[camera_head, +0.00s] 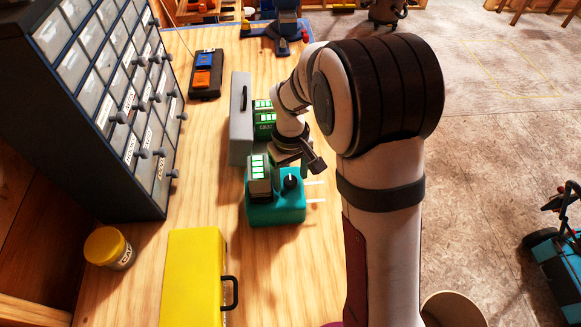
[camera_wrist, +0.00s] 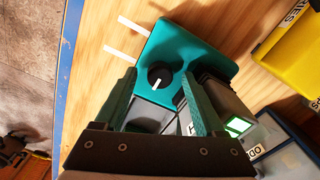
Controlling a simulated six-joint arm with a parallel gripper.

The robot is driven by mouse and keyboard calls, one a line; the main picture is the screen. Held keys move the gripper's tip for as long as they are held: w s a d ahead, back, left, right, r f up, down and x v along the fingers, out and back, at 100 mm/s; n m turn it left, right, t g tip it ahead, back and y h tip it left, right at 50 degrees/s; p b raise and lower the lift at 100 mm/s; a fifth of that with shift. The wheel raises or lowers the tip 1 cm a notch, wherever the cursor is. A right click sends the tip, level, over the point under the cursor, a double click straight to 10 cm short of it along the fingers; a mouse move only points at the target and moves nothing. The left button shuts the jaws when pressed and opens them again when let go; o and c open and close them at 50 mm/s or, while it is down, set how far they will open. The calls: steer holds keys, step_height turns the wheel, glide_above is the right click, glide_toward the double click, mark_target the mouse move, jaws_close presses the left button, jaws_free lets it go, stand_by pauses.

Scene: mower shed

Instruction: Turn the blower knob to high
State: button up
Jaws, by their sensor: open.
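The teal blower unit (camera_head: 275,211) stands on the wooden bench, with a battery pack showing green lights (camera_head: 258,172) on its left. Its round black knob (camera_head: 291,183) is on top at the right. In the wrist view the knob (camera_wrist: 160,75) shows a white pointer line, directed toward the bottom of that picture and slightly left. My gripper (camera_wrist: 158,73) is open and empty, its two green fingers on either side of the knob in that view. The fingertips appear apart from the knob; their height above it is unclear. In the head view my gripper (camera_head: 312,160) is just behind the unit.
A grey case (camera_head: 240,115) and another green-lit battery (camera_head: 264,118) stand behind. A yellow case (camera_head: 192,280) lies in front. A drawer cabinet (camera_head: 70,130) and a yellow-lidded jar (camera_head: 108,247) are at left. Two pale prongs (camera_wrist: 122,55) project from the unit toward the bench edge.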

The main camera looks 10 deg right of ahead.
mark_target(290, 180)
step_height(290, 180, up, 16)
steer(key=shift+f, duration=0.2)
stand_by(0.4)
steer(key=s+d+f+m+y, duration=0.1)
steer(key=s+m, duration=0.4)
steer(key=s, duration=0.7)
steer(key=s+d+f+m, duration=0.1)
steer(key=s+m, duration=0.4)
steer(key=s, duration=0.8)
steer(key=shift+f+y, duration=0.4)
steer(key=shift+f, duration=0.45)
